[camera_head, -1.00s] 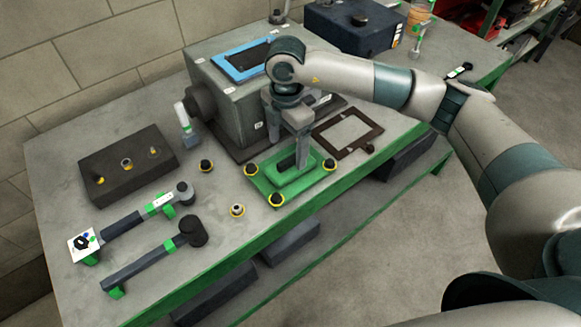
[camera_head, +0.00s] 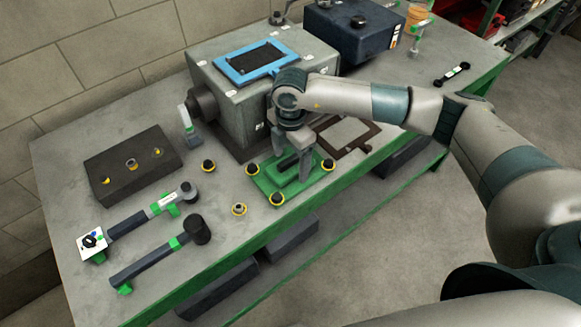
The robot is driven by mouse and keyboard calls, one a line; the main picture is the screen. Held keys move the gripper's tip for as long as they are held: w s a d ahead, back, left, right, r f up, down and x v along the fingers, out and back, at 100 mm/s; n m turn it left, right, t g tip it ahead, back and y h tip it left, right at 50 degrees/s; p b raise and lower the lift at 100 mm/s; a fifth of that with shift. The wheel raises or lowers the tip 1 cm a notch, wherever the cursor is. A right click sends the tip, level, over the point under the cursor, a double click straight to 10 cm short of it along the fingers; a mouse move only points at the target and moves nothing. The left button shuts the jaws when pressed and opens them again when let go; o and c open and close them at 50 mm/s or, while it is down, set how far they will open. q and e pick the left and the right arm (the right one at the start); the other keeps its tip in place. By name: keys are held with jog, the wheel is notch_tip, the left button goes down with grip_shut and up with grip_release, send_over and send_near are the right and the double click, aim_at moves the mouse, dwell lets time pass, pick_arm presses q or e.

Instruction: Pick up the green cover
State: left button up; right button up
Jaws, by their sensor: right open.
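The green cover (camera_head: 288,189) lies flat near the front edge of the bench. It has a raised middle with a dark handle and yellow-ringed black knobs at its corners. My right gripper (camera_head: 291,166) points down over its middle. The jaws are open, with one finger on each side of the dark handle, low over the cover. I cannot tell whether the fingers touch it. The fingers hide part of the handle and the cover's far side. My left gripper is not in view.
Behind the cover stands a grey housing (camera_head: 225,100) with a blue frame (camera_head: 226,69) on top. A dark gasket frame (camera_head: 363,146) lies to the right. Loose knobs (camera_head: 239,210) sit beside the cover.

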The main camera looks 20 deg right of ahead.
aim_at(290, 158)
jog(key=shift+c, duration=0.7)
jog(key=shift+w+r, duration=0.1)
jog(key=c, duration=1.3)
jog(key=shift+o, duration=0.2)
jog(key=shift+r, duration=0.1)
jog(key=shift+r+b, duration=0.55)
notch_tip(290, 158, up, 2)
jog(key=shift+r+b, duration=0.1)
jog(key=shift+b, duration=0.6)
jog(key=s+d+r+b, duration=0.4)
jog(key=d+r, duration=0.3)
jog(key=d, duration=0.4)
jog(key=shift+r+b, duration=0.25)
jog(key=shift+b, duration=0.1)
